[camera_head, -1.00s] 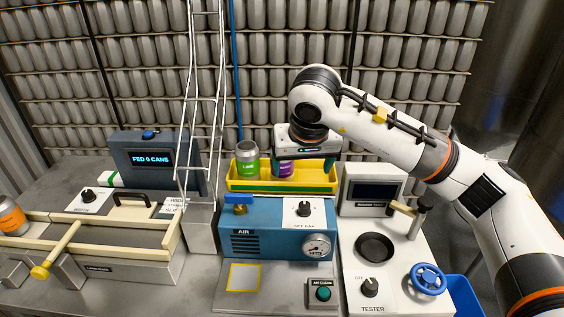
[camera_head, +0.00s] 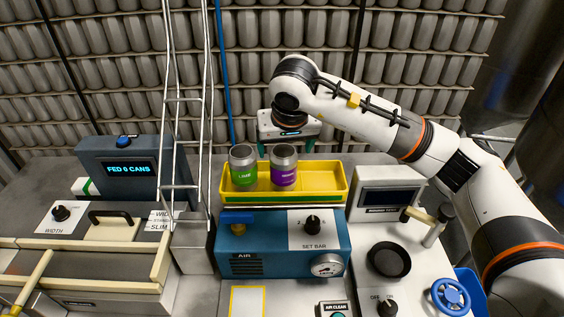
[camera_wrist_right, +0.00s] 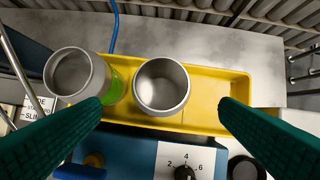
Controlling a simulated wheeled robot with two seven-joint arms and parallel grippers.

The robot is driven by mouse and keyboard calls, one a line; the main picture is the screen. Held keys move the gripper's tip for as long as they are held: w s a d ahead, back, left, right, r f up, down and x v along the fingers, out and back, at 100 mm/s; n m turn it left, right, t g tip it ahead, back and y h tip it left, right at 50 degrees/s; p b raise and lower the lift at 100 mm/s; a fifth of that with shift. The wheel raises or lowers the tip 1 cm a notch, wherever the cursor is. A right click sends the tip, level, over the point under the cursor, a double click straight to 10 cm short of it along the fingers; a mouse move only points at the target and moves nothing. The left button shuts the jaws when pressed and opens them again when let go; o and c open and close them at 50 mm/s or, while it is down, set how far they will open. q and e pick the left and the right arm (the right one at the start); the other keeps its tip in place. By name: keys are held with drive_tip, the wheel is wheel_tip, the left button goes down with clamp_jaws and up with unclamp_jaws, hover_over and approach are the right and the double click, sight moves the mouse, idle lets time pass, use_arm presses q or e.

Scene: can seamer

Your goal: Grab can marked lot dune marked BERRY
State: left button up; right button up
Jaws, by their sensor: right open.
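A purple-labelled can (camera_head: 284,177) stands upright in the yellow tray; its small lettering is too blurred to read surely. Its open silver top shows in the right wrist view (camera_wrist_right: 161,86). A green can marked LIME (camera_head: 243,176) stands to its left in the same tray, and also shows in the wrist view (camera_wrist_right: 75,75). No lot marking is readable. My right gripper (camera_head: 287,148) is open and empty, above and partly behind the purple can. In the wrist view its two green fingers (camera_wrist_right: 162,106) are spread wide on either side of that can. My left gripper is out of view.
The yellow tray (camera_head: 325,196) has free room right of the cans. A blue AIR box (camera_head: 265,262) stands in front. A white tester (camera_head: 387,190) is at right. A wire chute (camera_head: 185,100) rises left of the tray. Stacked grey cans (camera_head: 350,40) form the back wall.

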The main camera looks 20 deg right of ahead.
sight(284, 155)
drive_tip(key=x, duration=0.3)
drive_tip(key=shift+p, duration=0.4)
drive_tip(key=shift+w+f, duration=0.25)
drive_tip(key=shift+f, duration=0.05)
drive_tip(key=p+x, duration=0.2)
drive_tip(key=x, duration=0.2)
drive_tip(key=shift+d+f+p, duration=0.1)
drive_tip(key=shift+p, duration=0.3)
drive_tip(key=shift+w+f, duration=0.1)
drive_tip(key=shift+f, duration=0.2)
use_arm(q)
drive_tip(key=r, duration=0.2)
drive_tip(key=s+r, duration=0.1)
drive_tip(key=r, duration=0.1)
use_arm(e)
drive_tip(key=c, duration=1)
